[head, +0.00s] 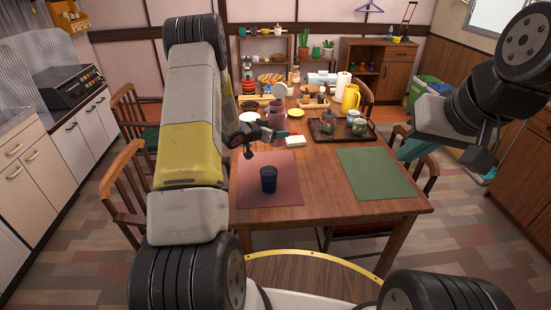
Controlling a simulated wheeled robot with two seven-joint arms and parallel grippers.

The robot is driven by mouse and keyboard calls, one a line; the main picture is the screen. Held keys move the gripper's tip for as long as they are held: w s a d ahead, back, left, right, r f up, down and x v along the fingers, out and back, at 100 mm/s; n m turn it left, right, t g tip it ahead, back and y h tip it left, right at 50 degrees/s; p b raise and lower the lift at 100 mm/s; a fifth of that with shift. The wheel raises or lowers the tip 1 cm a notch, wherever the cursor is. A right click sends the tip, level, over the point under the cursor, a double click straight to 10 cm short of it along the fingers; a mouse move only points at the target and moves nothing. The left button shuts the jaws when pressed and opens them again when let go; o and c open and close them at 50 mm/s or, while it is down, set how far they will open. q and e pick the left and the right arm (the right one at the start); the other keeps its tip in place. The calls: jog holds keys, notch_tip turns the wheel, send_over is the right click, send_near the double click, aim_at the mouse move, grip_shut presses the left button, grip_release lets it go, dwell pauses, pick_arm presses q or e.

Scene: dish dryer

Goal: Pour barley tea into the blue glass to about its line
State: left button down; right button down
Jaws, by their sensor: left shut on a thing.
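The blue glass (268,179) stands upright on the red placemat (254,197) on the near left of the table. My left gripper (266,133) is beyond the glass, shut on what looks like the tea pitcher (276,116), a reddish-brown see-through container partly hidden by the gripper. Whether the pitcher touches the table is unclear. The glass's line and its contents are too small to make out. My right gripper (484,156) hangs at the right, away from the table items; its finger gap cannot be made out.
A dark tray (342,136) with cups and a small teapot stands right of the pitcher. A white block (295,141) lies near it. A yellow jug (350,98) and several dishes stand farther back. The green placemat (375,174) is bare.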

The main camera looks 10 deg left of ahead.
pick_arm(q)
jog(key=s+a+f+m+g+h, duration=0.1)
jog(key=a+f+m, duration=0.1)
jog(key=a+f, duration=0.1)
jog(key=s+a+f+m+g+h, duration=0.1)
jog(key=a+f+m+g+h, duration=0.1)
jog(key=f, duration=0.4)
jog(key=s+a+f+m+g+h, duration=0.1)
jog(key=s+a+f+m+h, duration=0.1)
jog(key=a+f, duration=0.3)
jog(key=shift+a+f+g, duration=0.1)
jog(key=shift+f+g, duration=0.05)
jog(key=shift+g, duration=0.15)
jog(key=shift+w, duration=0.1)
jog(key=shift+a+r+m+t+y, duration=0.1)
jog(key=shift+r+m+t+y, duration=0.3)
jog(key=shift+m+y, duration=0.55)
jog(key=shift+d+m+t+y, duration=0.2)
jog(key=shift+m+t+y, duration=0.4)
jog(key=shift+m+y, duration=0.55)
jog(key=shift+a+r+m, duration=0.1)
jog(key=shift+r+m, duration=0.2)
jog(key=shift+r, duration=0.05)
jog(key=shift+w+a+r+m+t+y+p, duration=0.2)
jog(key=shift+a+r+m+t+y+p, duration=0.15)
jog(key=shift+r+m+t+y, duration=0.35)
jog(key=shift+w+a+r+m+t+y, duration=0.2)
jog(key=shift+a+m+t+y, duration=0.1)
jog(key=shift+m+y, duration=0.15)
dwell(0.8)
